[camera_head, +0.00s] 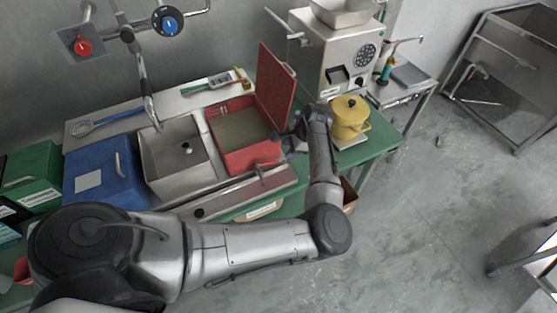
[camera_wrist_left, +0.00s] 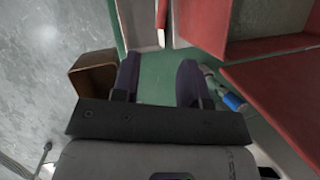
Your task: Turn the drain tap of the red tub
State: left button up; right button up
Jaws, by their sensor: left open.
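The red tub (camera_head: 258,155) stands on the green table with its lid (camera_head: 274,88) raised and grey-brown contents inside. A small reddish-brown tap (camera_head: 261,172) shows at its front wall, above a long trough. My left gripper (camera_head: 287,140) is by the tub's right side, right of the tap, and partly hidden by its own wrist. In the left wrist view the gripper (camera_wrist_left: 157,72) is open, with nothing between its fingers. The red tub (camera_wrist_left: 203,22) lies to the upper right there. A small reddish piece, probably the tap (camera_wrist_left: 161,14), shows beyond the fingertips.
A steel sink (camera_head: 173,155) and a blue box (camera_head: 103,178) stand left of the tub. A yellow pot (camera_head: 349,118) and a grinder (camera_head: 333,55) stand to the right. A brown box (camera_wrist_left: 93,72) and a blue-and-grey item (camera_wrist_left: 232,101) flank the gripper.

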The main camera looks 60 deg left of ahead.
aim_at(277, 162)
pick_arm(q)
jog(key=x, duration=0.9)
jog(key=shift+f+b, duration=0.15)
jog(key=shift+b, duration=0.15)
jog(key=shift+c, duration=0.4)
grip_shut()
